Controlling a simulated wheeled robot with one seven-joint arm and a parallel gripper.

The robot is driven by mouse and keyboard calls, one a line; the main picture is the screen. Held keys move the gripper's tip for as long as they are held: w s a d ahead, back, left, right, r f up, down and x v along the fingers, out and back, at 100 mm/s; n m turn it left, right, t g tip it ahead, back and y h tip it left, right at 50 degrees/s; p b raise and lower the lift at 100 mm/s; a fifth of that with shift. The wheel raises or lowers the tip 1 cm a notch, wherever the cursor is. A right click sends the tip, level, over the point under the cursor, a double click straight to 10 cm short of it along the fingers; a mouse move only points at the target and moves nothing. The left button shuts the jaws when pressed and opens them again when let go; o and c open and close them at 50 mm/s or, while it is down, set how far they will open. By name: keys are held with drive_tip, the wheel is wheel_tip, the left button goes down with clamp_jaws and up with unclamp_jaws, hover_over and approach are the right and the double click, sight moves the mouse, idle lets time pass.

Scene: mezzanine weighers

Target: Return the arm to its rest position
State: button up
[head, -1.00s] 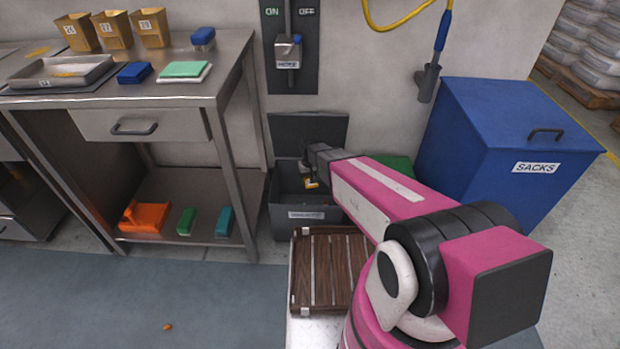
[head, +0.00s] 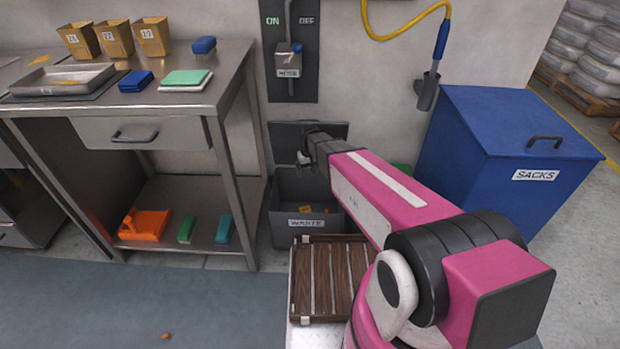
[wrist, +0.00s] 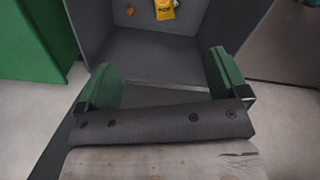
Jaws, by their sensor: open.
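My gripper (wrist: 165,85) is open and empty in the wrist view, its two green-padded fingers spread apart. In the head view my gripper (head: 303,160) is over the grey waste bin (head: 300,238), near its raised lid (head: 285,133). In the wrist view the bin's inside (wrist: 160,52) lies beyond the fingertips. A yellow packet (wrist: 164,9) and a small orange piece (wrist: 130,10) lie in it. My arm reaches forward from the lower right of the head view.
A steel bench (head: 200,105) stands at the left. A blue sacks bin (head: 480,165) stands at the right. A slatted wooden crate (head: 330,300) is in front of the waste bin. A small brown piece (head: 166,336) lies on the floor.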

drive_tip(key=shift+r, duration=0.6)
